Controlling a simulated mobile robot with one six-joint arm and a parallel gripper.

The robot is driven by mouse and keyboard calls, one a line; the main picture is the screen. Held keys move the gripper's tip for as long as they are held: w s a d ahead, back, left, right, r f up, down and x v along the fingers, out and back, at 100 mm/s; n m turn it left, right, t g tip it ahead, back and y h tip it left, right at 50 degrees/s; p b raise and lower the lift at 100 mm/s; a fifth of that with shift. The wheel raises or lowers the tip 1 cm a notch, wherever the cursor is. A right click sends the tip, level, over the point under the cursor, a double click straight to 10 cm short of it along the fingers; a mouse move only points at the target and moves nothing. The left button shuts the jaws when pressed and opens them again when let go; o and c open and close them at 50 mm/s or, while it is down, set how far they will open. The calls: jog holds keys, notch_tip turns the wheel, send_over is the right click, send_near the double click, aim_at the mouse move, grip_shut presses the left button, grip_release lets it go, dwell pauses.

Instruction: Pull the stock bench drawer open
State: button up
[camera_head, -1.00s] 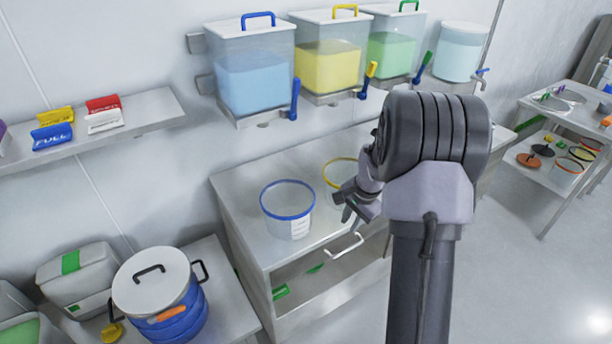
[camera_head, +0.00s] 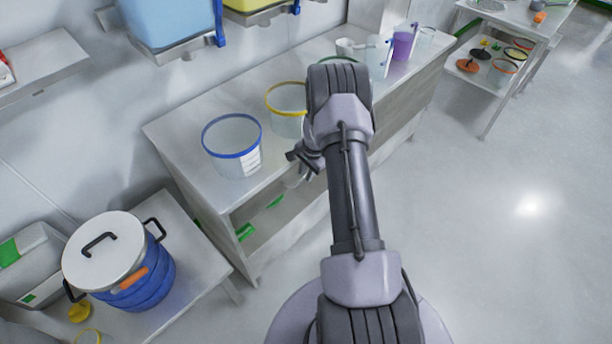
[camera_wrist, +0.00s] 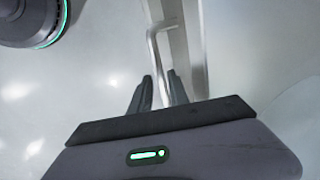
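The stock bench (camera_head: 180,135) is a grey bench along the wall, with a drawer at its front edge under the top. The drawer's pale bar handle (camera_head: 296,179) is partly hidden by my arm in the head view. In the wrist view the handle (camera_wrist: 158,50) stands out from the drawer front (camera_wrist: 178,45). My gripper (camera_wrist: 160,82) is at the handle, with one dark finger on each side of the bar. The fingers are apart and look open around it; contact is not clear. The drawer looks shut, though my arm covers much of its front.
Blue-rimmed (camera_head: 232,147) and yellow-rimmed (camera_head: 287,108) tubs stand on the bench top. Green items lie on the shelf below. A side table with a lidded blue pot (camera_head: 120,262) is at the left. The floor (camera_head: 510,220) in front is clear at the right.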

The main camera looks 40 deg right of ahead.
jog(key=shift+f, duration=0.25)
grip_shut()
dwell(1.4)
